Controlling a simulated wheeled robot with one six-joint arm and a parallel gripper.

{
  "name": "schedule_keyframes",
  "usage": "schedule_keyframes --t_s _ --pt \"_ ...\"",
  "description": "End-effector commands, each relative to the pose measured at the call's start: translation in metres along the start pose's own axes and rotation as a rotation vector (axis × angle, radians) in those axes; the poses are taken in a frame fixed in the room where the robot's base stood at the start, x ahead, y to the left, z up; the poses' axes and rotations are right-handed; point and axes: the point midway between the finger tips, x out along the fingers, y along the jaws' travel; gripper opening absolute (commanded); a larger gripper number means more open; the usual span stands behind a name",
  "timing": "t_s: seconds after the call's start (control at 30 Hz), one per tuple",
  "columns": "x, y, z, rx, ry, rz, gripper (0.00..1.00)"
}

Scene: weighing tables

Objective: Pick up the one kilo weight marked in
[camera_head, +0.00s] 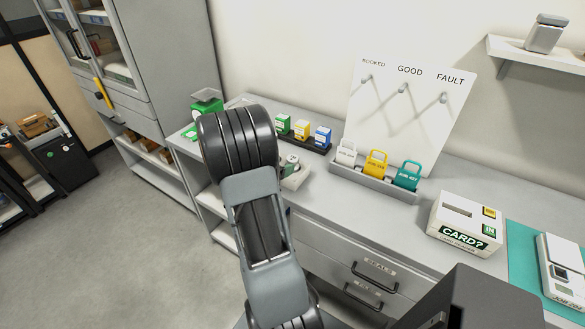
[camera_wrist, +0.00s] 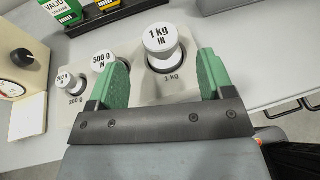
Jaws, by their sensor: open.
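The one kilo weight (camera_wrist: 163,42), a silver knobbed cylinder with a white top reading "1 kg IN", stands upright in its socket in a pale weight block (camera_wrist: 184,88) in the wrist view. My gripper (camera_wrist: 160,75) is open, its green fingers on either side just short of the weight, not closed on it. The 500 g weight (camera_wrist: 104,63), also marked "IN", and the 200 g weight (camera_wrist: 65,80) stand to the left in the same block. In the head view my arm hides most of the block (camera_head: 297,176) and my gripper.
Green, yellow and blue boxes (camera_head: 301,132) stand in a black rack behind the block. A grey tray (camera_head: 372,184) with white, yellow and teal tags is to the right. A white "CARD?" box (camera_head: 466,223) is further right. A black knob (camera_wrist: 22,58) shows at left in the wrist view.

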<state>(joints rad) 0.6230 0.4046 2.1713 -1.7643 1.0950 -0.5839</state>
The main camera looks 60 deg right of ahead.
Motion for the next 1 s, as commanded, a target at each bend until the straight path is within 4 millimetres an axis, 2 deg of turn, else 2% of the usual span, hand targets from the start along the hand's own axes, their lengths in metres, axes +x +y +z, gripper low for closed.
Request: schedule_keyframes --t_s 0.17,0.4,0.5,0.8,1.0 --pt "0.011 -0.001 0.001 -0.001 0.001 -0.003 0.74" --pt "0.043 -0.002 -0.001 0.001 0.001 -0.004 0.74" --pt "0.051 -0.002 -0.001 0.001 0.000 -0.002 0.74" --pt "0.055 -0.002 -0.002 0.001 0.001 -0.001 0.74" --pt "0.054 -0.002 -0.002 0.001 0.001 -0.001 0.56"
